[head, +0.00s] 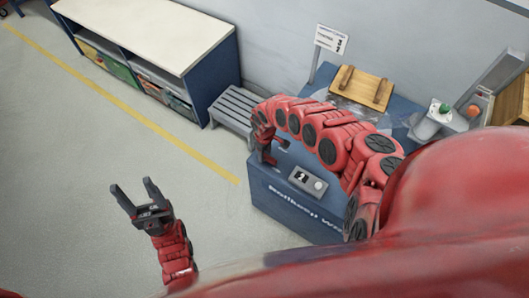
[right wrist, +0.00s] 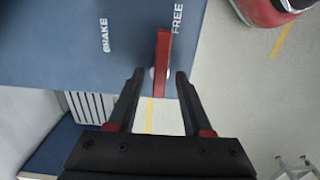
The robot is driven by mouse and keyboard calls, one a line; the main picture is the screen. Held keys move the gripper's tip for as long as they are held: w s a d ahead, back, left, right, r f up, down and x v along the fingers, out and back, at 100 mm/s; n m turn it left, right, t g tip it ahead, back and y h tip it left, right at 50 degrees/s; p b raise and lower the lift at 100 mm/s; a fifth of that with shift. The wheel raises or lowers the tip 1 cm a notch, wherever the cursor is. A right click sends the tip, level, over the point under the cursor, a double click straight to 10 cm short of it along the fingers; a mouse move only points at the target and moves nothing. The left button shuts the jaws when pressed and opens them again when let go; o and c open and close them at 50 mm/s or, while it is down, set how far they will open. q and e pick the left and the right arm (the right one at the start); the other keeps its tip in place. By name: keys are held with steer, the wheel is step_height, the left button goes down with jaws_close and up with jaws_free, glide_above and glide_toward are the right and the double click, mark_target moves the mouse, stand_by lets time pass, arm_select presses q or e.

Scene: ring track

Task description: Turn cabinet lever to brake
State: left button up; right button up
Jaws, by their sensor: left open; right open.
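The blue cabinet (head: 290,205) stands on the right, with my right arm reaching over its top. In the right wrist view, its blue face (right wrist: 60,45) carries the words BRAKE (right wrist: 105,36) and FREE (right wrist: 178,19). A red lever (right wrist: 163,55) lies beside the word FREE, apart from BRAKE. My right gripper (right wrist: 159,75) is open, with one finger on each side of the lever; I cannot tell if they touch it. In the head view, the lever cannot be made out clearly near this gripper. My left gripper (head: 135,190) is open and empty above the floor.
A small control box (head: 308,181) sits on the cabinet's front edge. A wooden board (head: 361,88), a sign (head: 330,39) and a green-topped button (head: 439,109) are behind my arm. A grey slatted bench (head: 232,108) and white-topped shelf unit (head: 150,32) stand left. The floor is clear.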

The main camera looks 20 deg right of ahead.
jaws_close()
